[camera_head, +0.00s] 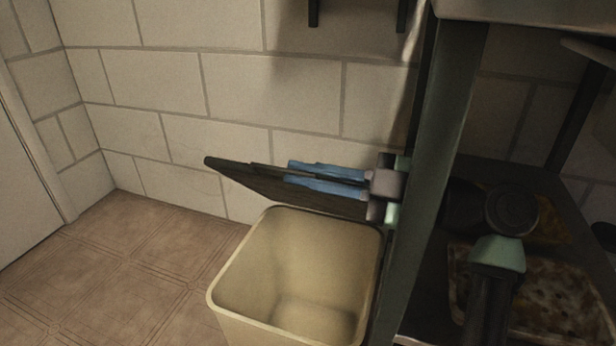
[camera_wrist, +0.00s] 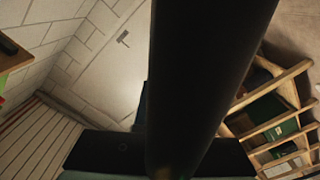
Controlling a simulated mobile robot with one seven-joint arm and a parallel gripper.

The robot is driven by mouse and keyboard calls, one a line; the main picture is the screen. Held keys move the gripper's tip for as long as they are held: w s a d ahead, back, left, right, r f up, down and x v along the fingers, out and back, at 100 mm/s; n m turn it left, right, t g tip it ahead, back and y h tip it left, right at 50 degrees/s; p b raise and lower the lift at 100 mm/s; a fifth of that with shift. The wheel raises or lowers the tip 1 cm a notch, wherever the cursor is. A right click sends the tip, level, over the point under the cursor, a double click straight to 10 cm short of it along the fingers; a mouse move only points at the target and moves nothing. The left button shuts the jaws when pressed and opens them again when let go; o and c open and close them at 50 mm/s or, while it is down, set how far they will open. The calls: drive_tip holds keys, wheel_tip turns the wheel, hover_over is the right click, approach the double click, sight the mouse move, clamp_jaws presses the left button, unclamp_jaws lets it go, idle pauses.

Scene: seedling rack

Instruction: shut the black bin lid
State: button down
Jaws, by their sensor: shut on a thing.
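The black lid (camera_head: 232,177) is raised and tilted over the back of a cream bin (camera_head: 240,290). The bin is open and its inside looks empty. My gripper (camera_head: 290,174) comes in from the right, its blue fingers shut on the lid. The lid's hinge and its right end are hidden behind the gripper and a green post. In the wrist view the lid (camera_wrist: 210,60) appears as a wide dark slab that runs down the middle and covers most of the fingers.
A dark green post (camera_head: 435,170) stands right of the bin. Beyond it a shelf holds a tray (camera_head: 560,300) of brownish material. A block wall (camera_head: 150,90) is close behind. The floor (camera_head: 130,260) left of the bin is clear. A wooden rack (camera_wrist: 275,125) shows in the wrist view.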

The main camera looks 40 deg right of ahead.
drive_tip(key=c, duration=1)
unclamp_jaws()
drive_tip(key=shift+s+d, duration=0.1)
drive_tip(key=p+v, duration=0.6)
drive_tip(key=v, duration=0.7)
